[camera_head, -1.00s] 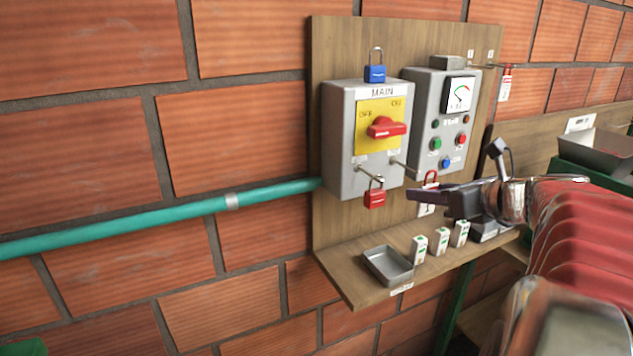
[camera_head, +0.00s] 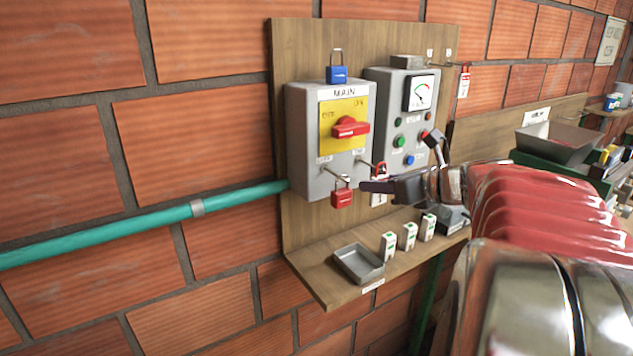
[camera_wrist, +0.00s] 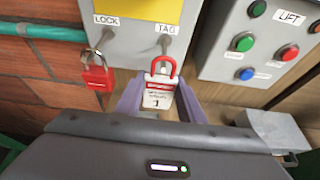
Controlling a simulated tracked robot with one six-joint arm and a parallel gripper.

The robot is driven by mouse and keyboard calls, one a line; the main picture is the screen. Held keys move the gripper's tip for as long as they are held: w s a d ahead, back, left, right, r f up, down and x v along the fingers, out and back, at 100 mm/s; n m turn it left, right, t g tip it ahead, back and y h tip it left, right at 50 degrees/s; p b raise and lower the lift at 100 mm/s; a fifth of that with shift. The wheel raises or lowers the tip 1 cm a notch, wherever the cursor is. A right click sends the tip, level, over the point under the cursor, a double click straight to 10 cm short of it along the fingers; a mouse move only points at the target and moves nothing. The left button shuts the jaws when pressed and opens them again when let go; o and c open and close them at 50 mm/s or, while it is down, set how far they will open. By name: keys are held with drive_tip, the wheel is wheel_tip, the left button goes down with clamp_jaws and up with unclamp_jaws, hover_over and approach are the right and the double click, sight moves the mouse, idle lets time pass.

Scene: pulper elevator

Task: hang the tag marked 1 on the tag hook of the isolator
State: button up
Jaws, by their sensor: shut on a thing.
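The isolator (camera_head: 303,150) is a grey box marked MAIN, with a yellow plate and red handle. Its tag hook (camera_wrist: 167,44) is a thin rod under the TAG label in the wrist view. My gripper (camera_wrist: 160,100) is shut on the white tag marked 1 (camera_wrist: 157,101), which hangs upright between the fingers with its red loop (camera_wrist: 174,69) on top. The loop is at the hook's tip in the picture; I cannot tell if the hook passes through it. In the head view the tag (camera_head: 379,199) is partly hidden by my gripper.
A red padlock (camera_wrist: 98,77) hangs on the lock hook just left. A blue padlock (camera_head: 337,75) sits on top of the isolator. The lift control box (camera_head: 377,95) is close on the right. A shelf below holds a metal tray (camera_head: 345,262) and several small white blocks (camera_head: 409,237).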

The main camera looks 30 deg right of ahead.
drive_tip(key=shift+w+f, duration=0.5)
drive_tip(key=shift+w, duration=0.1)
idle(0.4)
drive_tip(key=o, duration=1.1)
drive_tip(key=v, duration=1.3)
drive_tip(key=shift+s, duration=0.35)
drive_tip(key=shift+a, duration=0.1)
